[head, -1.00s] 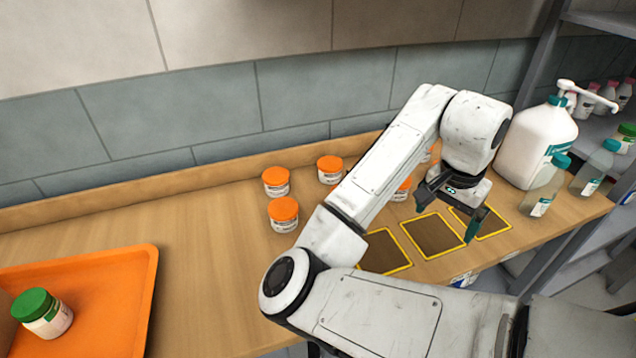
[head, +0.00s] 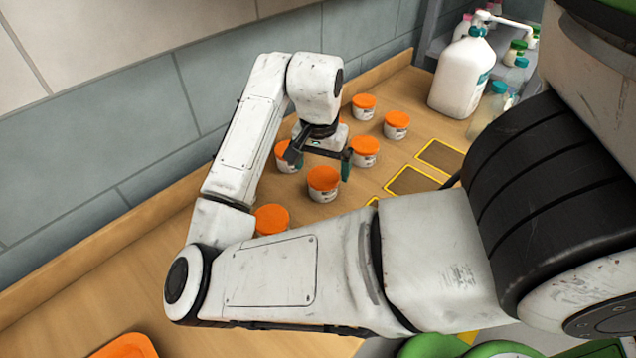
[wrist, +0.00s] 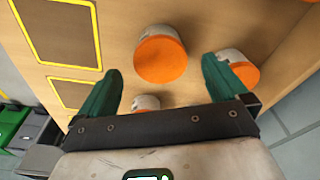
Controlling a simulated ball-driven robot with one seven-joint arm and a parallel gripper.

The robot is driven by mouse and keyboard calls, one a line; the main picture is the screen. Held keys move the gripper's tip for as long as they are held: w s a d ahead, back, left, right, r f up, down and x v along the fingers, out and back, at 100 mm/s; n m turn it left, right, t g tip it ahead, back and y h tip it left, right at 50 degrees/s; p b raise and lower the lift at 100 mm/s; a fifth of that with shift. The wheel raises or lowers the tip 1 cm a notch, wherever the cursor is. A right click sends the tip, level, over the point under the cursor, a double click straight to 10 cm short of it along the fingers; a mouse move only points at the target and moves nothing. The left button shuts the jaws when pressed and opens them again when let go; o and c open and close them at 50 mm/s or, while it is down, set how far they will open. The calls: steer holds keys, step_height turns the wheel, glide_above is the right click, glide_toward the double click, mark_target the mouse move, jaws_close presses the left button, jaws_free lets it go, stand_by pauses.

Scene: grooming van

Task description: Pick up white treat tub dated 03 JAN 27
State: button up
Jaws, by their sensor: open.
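Several white tubs with orange lids stand upright on the wooden counter; their dates are too small to read, so I cannot tell which is dated 03 JAN 27. In the head view they include a near tub (head: 323,184), a middle tub (head: 364,152), a right tub (head: 396,125), a back tub (head: 364,107), a left tub (head: 287,157) and one partly behind my arm (head: 271,219). My gripper (head: 320,160) is open and empty above the group, pointing down. In the wrist view, one orange lid (wrist: 160,58) shows between and beyond the green fingers; another tub (wrist: 243,72) is behind the right finger.
Yellow-outlined dark squares (head: 412,181) lie on the counter right of the tubs. A large white pump bottle (head: 462,75) and clear bottles (head: 488,108) stand at the far right end. A tiled wall (head: 130,130) runs behind. An orange tray (head: 127,346) shows at the bottom edge.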

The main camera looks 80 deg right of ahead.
mark_target(323, 176)
steer(key=shift+s+d+f, duration=0.1)
steer(key=shift+d+f, duration=0.1)
steer(key=shift+f, duration=0.9)
steer(key=shift+w+d+f, duration=0.1)
steer(key=shift+d+f, duration=0.15)
steer(key=shift+f, duration=0.9)
steer(key=shift+s+d+f, duration=0.1)
steer(key=shift+d+f, duration=0.1)
steer(key=shift+f, duration=0.9)
steer(key=shift+c, duration=0.2)
steer(key=c, duration=1)
steer(key=shift+c, duration=0.2)
steer(key=shift+r, duration=0.1)
